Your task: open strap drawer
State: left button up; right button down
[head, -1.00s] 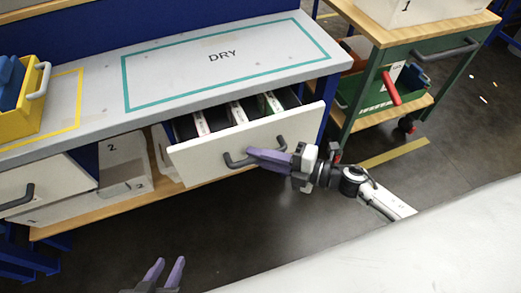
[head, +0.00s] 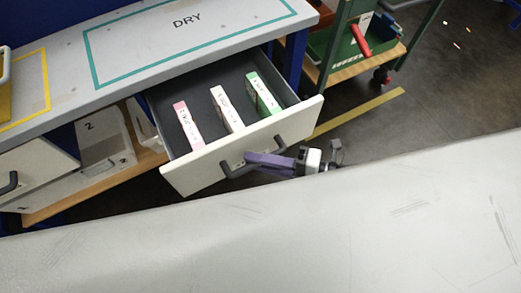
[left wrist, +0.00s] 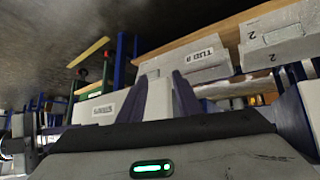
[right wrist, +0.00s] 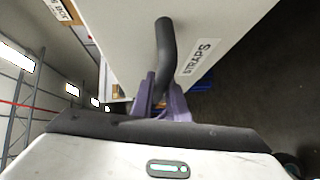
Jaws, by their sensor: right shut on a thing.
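The strap drawer (head: 205,172) is pulled well out from under the bench in the head view. Its white front carries a dark bar handle (head: 228,170). In the right wrist view a "STRAPS" label (right wrist: 197,57) shows beside the handle (right wrist: 165,45). Inside lie a pink box (head: 188,127), a pale box (head: 227,108) and a green box (head: 263,93). My right gripper (head: 252,160) has its purple fingers shut on the handle; they also show around it in the right wrist view (right wrist: 158,98). My left gripper (left wrist: 160,95) is open and empty, below the benches, apart from the drawer.
The grey bench top (head: 150,50) with the "DRY" outline is above the drawer. A green cart (head: 330,70) with a red-handled thing stands at the right. Another drawer (head: 35,165) is at the left. A "TUBE" labelled front (left wrist: 195,60) shows in the left wrist view.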

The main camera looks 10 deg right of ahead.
jog(key=shift+s+d, duration=0.1)
jog(key=shift+s, duration=0.05)
jog(key=c, duration=1.7)
grip_release()
jog(key=shift+c, duration=0.2)
jog(key=shift+s+d, duration=0.1)
jog(key=shift+d, duration=0.05)
jog(key=v, duration=1)
jog(key=shift+r, duration=0.1)
